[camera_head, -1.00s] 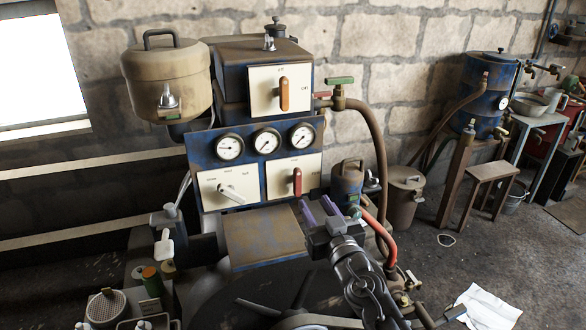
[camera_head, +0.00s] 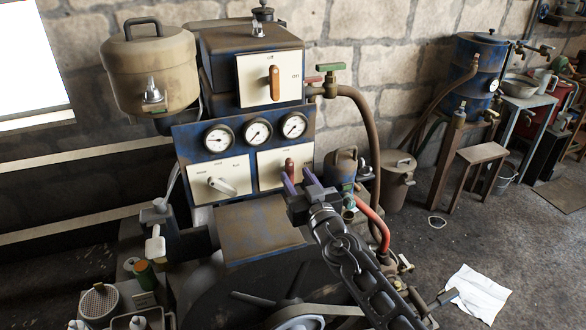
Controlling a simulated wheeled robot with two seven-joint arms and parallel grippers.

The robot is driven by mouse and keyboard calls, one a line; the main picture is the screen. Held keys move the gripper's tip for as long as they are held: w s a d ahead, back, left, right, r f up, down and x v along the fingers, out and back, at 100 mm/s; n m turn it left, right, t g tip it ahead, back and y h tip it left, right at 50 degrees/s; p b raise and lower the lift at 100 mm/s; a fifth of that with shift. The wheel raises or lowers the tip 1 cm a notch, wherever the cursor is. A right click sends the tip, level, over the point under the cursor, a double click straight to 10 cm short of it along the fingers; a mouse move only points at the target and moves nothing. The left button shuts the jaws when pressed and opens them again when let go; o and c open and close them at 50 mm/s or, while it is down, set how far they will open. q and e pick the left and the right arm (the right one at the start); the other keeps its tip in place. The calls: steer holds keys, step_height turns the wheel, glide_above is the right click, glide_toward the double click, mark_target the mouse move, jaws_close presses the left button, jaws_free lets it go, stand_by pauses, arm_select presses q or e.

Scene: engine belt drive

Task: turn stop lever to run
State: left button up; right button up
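The engine's blue control panel (camera_head: 190,152) has two white plates below its gauges. The right plate (camera_head: 268,168) carries a small upright red lever (camera_head: 290,165); its lower part is hidden behind my gripper. The left plate carries a grey lever (camera_head: 220,186) slanting down to the right. A third white plate above has an orange upright lever (camera_head: 274,82). The plate lettering is too small to read surely, so I cannot tell which is the stop lever.
Three gauges (camera_head: 257,132) sit above the lower plates. A brown box top (camera_head: 262,232) and a flywheel (camera_head: 302,322) lie below. A brown hose (camera_head: 370,125) and red hose (camera_head: 374,219) run at the right. The floor farther right has free room around a white paper (camera_head: 476,294).

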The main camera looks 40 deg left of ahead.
mark_target(291, 168)
arm_select(q)
steer(key=x, duration=0.3)
steer(key=shift+w+p, duration=0.1)
steer(key=shift+p, duration=0.2)
steer(key=shift+c, duration=0.3)
jaws_close()
